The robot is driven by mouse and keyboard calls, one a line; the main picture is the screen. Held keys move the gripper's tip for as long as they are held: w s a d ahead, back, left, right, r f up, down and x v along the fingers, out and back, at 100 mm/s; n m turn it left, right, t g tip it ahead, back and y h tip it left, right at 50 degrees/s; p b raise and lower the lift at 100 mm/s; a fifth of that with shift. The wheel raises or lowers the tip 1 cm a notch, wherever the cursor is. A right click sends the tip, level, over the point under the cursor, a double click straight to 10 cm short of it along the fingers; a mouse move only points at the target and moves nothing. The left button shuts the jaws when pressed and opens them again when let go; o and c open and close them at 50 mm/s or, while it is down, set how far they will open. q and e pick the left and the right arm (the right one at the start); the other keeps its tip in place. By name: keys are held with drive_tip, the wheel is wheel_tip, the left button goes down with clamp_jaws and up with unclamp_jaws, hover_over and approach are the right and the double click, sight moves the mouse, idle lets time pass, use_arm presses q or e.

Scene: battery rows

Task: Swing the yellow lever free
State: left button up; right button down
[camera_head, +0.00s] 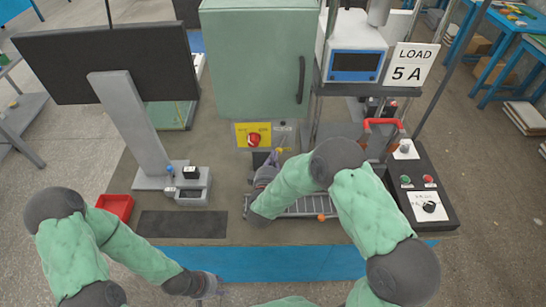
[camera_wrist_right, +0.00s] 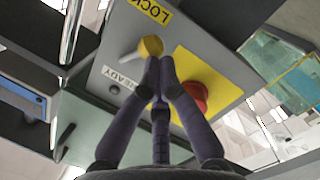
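The yellow lever shows in the right wrist view as a yellow knob (camera_wrist_right: 150,46) on a short grey stem, between a LOCK label and a READY label. In the head view the lever (camera_head: 280,149) is a small yellow spot below the green cabinet. My right gripper (camera_wrist_right: 160,63) has its fingertips together at the knob's lower edge and overlaps it in the picture. I cannot tell if they touch it. In the head view the right gripper (camera_head: 270,163) is just below the lever, partly hidden by its arm. My left gripper (camera_head: 211,286) hangs low before the bench, its fingers unclear.
A red button (camera_head: 254,139) on a yellow plate sits close left of the lever; it shows also in the wrist view (camera_wrist_right: 195,96). The green cabinet (camera_head: 258,60) rises above. A roller tray (camera_head: 308,207) and a control box (camera_head: 423,190) are on the right.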

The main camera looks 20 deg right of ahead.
use_arm(q)
drive_tip(key=shift+r, duration=0.15)
use_arm(e)
drive_tip(key=shift+s+d+f+n, duration=0.1)
drive_tip(key=shift+d+f+n, duration=0.25)
drive_tip(key=shift+n, duration=0.35)
idle(2.6)
drive_tip(key=shift+r, duration=0.1)
